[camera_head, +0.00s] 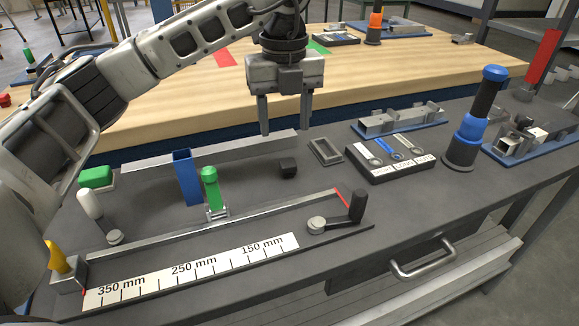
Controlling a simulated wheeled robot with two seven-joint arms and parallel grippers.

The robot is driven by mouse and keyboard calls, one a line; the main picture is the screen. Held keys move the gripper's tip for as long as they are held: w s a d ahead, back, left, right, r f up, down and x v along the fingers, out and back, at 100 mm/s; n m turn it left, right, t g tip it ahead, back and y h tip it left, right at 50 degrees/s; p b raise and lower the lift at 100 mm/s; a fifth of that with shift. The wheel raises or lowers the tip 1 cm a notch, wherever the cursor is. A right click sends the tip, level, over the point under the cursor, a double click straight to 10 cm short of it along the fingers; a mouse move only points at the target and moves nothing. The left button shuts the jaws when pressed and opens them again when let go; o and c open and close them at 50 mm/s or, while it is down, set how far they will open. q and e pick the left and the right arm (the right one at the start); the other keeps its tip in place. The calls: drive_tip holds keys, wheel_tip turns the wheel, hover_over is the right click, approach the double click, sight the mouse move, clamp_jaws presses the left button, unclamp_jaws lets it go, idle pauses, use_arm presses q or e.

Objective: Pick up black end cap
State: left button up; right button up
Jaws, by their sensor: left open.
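A small black block (288,167), which looks like the black end cap, lies on the dark grey bench top (400,190) near the middle. My left gripper (286,124) points straight down with its two fingers apart and nothing between them. In the picture its fingertips are above the black block and apart from it. The block is in full view. My right gripper is out of view.
A silver rail (210,152) runs behind the block. A blue upright piece (186,178) and a green-handled clamp (211,190) stand to its left. A rectangular frame (325,151) and a labelled tray (390,160) lie to its right. A scale fixture (190,272) is in front.

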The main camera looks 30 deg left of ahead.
sight(288, 162)
use_arm(q)
drive_tip(key=f, duration=0.9)
drive_tip(key=shift+w+d+f, duration=0.1)
drive_tip(key=shift+w, duration=0.2)
drive_tip(key=shift+c, duration=0.3)
drive_tip(key=c, duration=1)
